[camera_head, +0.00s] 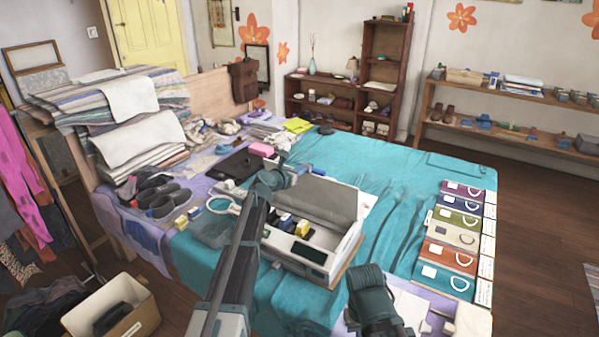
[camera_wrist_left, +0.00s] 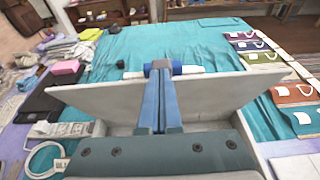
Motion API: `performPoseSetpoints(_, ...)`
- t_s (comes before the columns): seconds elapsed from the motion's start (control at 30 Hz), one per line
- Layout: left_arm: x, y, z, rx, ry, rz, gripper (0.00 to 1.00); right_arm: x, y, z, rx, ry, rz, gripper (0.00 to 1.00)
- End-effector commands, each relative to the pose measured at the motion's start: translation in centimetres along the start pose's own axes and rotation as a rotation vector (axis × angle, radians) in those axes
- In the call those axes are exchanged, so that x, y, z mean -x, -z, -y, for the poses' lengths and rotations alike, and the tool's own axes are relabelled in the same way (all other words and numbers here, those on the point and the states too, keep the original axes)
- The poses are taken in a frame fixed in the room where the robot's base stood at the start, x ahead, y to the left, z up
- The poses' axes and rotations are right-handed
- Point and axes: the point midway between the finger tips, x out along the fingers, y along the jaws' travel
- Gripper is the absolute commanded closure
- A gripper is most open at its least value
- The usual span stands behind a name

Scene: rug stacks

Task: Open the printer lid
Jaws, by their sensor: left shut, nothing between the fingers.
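The white printer (camera_head: 345,245) stands on the teal-covered bed, with its inside showing and yellow and dark blocks in it. Its lid (camera_head: 325,203), a pale panel with a grey middle, appears tilted up at the back. In the left wrist view the pale lid (camera_wrist_left: 100,100) stands as a slanted panel across the middle. My left gripper (camera_head: 298,171) is shut and empty at the lid's upper left; in the wrist view its blue fingers (camera_wrist_left: 160,70) reach over the lid's edge. Whether they touch it I cannot tell. My right arm shows at the bottom; its fingers cannot be made out.
Stacked rugs (camera_head: 130,110) and dark slippers (camera_head: 160,195) lie left of the printer. A pink block (camera_head: 261,149) and a white ring (camera_head: 222,205) lie near it. Coloured folded packs (camera_head: 450,235) line the right edge. Teal cloth (camera_head: 390,175) behind the printer is clear.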

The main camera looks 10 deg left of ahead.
Motion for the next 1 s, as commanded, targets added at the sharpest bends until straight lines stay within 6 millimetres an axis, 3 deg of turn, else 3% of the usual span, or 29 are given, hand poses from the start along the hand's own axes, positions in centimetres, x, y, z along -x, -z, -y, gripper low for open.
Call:
performPoseSetpoints(0.37,0.1,0.1,0.0,0.000,0.000,0.000,1.00,0.0,0.0,0.0,0.000,0.000,0.000,1.00)
performPoseSetpoints(0.57,1.1,0.7,0.1,0.001,0.001,0.000,1.00,-0.4,0.0,0.0,0.000,0.000,0.000,1.00)
performPoseSetpoints(0.77,3.5,2.3,0.3,-0.001,0.003,0.000,1.00,-1.2,0.1,0.1,0.000,0.000,0.000,1.00)
performPoseSetpoints(0.8,4.5,1.4,0.3,-0.001,0.002,0.000,1.00,-0.1,0.0,0.0,0.000,0.000,0.000,1.00)
performPoseSetpoints(1.0,8.9,-0.1,0.3,0.000,0.003,0.000,1.00,2.5,-0.1,-0.2,0.000,0.000,0.000,1.00)
